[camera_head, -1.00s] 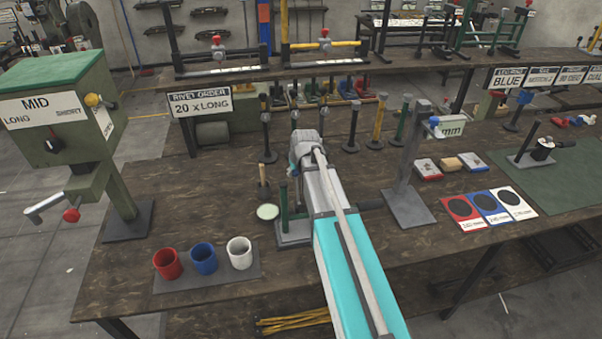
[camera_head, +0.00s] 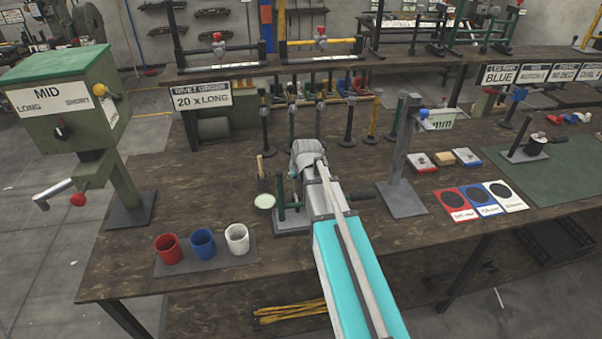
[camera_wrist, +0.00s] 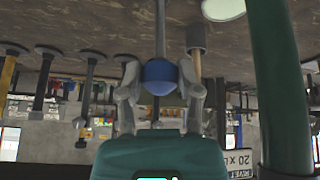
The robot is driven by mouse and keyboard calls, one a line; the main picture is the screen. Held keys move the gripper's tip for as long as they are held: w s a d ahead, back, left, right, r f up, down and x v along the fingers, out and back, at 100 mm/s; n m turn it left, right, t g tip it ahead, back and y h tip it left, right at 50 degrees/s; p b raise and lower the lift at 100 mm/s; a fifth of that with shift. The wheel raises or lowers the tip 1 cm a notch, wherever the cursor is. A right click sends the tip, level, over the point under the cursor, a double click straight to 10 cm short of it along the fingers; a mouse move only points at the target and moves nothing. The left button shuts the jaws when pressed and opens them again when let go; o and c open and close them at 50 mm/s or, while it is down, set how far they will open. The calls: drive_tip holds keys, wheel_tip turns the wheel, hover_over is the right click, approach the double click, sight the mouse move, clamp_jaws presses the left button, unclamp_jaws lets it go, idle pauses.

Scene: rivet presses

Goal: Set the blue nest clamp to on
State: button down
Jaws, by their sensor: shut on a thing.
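In the wrist view, which is upside down, my gripper (camera_wrist: 160,92) is shut on a blue ball knob (camera_wrist: 158,70) at the end of a grey rod (camera_wrist: 160,30). A thick green post (camera_wrist: 280,90) stands close beside it. In the head view, the small press with a green post (camera_head: 281,194) and a grey base (camera_head: 291,222) stands on the bench beside my arm. My arm hides part of it, and the knob and fingertips cannot be made out clearly there. No label on the held knob is visible.
A pale disc (camera_head: 264,201) and a wooden-handled tool (camera_head: 260,170) are left of the press. Red (camera_head: 168,249), blue (camera_head: 203,243) and white (camera_head: 237,239) cups stand at the front left. A grey column (camera_head: 404,150) stands to the right. Several dark posts are behind.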

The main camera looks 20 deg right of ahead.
drive_tip(key=shift+s+a+f, duration=0.1)
drive_tip(key=shift+s+a, duration=0.1)
drive_tip(key=shift+s, duration=0.1)
drive_tip(key=shift+c, duration=1.9)
unclamp_jaws()
drive_tip(key=shift+o, duration=0.5)
drive_tip(key=shift+w+d, duration=0.1)
